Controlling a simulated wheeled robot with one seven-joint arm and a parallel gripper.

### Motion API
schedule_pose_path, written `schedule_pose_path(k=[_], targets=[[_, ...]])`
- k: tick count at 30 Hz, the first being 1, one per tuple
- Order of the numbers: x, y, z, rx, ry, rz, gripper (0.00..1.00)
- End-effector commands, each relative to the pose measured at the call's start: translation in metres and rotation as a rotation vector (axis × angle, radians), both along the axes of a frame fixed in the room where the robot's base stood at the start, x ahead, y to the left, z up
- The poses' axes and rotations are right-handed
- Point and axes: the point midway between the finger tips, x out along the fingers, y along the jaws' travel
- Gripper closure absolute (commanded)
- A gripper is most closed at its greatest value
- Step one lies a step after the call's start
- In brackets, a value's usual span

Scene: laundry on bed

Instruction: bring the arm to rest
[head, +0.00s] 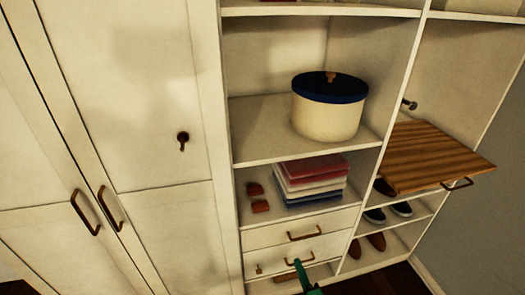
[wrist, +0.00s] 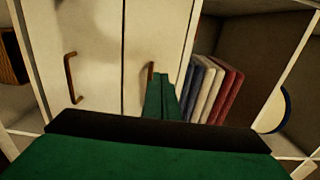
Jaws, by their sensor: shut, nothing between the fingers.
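My gripper (head: 305,278) shows as a teal-green tip at the bottom edge of the head view, in front of the drawers. In the wrist view its green fingers (wrist: 162,97) are together, with nothing seen between them. They point toward the closet front, left of the folded stack in that view. Most of my arm is out of the head view.
White cabinet doors (head: 120,90) with brown handles stand left. Shelves hold a cream round box (head: 327,118) with a navy lid and folded cloths (head: 311,183). Drawers (head: 298,237) lie below. A striped wooden board (head: 435,158) juts out right, above several shoes (head: 401,208).

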Motion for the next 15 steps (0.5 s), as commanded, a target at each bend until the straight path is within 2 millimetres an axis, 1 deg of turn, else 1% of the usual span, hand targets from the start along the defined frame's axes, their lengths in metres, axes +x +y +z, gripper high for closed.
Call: schedule_pose_path(k=[2,4,5,7,8,9,11,12,14,15], targets=[[-0.003,0.002,-0.003,-0.006,0.009,0.0,1.0],[-0.01,0.009,-0.012,-0.028,0.032,0.001,1.0],[-0.016,0.014,-0.018,-0.043,0.048,0.002,1.0],[-0.034,0.026,-0.035,-0.092,0.097,0.003,1.0],[-0.043,0.032,-0.043,-0.119,0.12,0.004,1.0],[-0.057,0.04,-0.053,-0.158,0.153,0.004,1.0],[-0.079,0.052,-0.068,-0.222,0.203,0.005,1.0],[-0.095,0.059,-0.076,-0.267,0.233,0.005,1.0],[-0.118,0.069,-0.086,-0.336,0.273,0.006,1.0],[-0.133,0.075,-0.091,-0.382,0.298,0.006,1.0]])
